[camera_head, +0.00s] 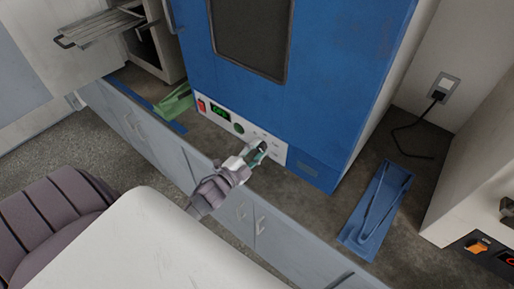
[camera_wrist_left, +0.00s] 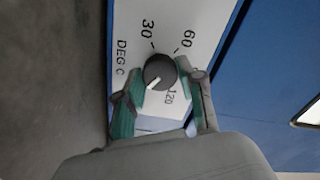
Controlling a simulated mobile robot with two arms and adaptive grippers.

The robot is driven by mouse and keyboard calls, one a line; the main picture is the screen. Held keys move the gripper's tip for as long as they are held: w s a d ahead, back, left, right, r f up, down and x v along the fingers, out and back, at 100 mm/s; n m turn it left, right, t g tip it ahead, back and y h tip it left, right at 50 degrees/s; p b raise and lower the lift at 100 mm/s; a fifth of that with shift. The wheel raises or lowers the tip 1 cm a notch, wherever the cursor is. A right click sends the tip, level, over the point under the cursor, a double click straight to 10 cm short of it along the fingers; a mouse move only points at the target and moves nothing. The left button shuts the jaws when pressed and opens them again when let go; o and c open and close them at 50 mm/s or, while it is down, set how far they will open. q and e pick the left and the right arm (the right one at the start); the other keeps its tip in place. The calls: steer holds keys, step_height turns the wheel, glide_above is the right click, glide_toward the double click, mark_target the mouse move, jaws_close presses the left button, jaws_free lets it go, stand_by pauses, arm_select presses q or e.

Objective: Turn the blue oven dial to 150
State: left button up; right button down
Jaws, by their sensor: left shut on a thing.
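The blue oven (camera_head: 330,70) stands on the counter with a white control panel at its lower front. My left gripper (camera_head: 257,151) is at the right part of this panel, shut on the dial. In the left wrist view the dial (camera_wrist_left: 159,70) is a dark round knob between the two green-padded fingers. Its white mark points to the lower left of that picture, past the 120 label (camera_wrist_left: 171,97) on the side away from 60. The labels 30 and 60 show above the dial. No 150 label is readable; a finger covers part of the scale. My right gripper is out of view.
The panel also has a red switch (camera_head: 201,105), a green display (camera_head: 220,112) and a green button (camera_head: 239,128). A blue tray (camera_head: 352,242) with tongs lies right of the oven. A green item (camera_head: 175,101) lies to the left. A metal rack (camera_head: 98,26) juts out at upper left.

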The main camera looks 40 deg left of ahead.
arm_select(q)
steer(key=shift+f, duration=0.15)
steer(key=o, duration=1.2)
steer(key=shift+c, duration=0.2)
steer(key=s+a, duration=0.1)
steer(key=s, duration=1.1)
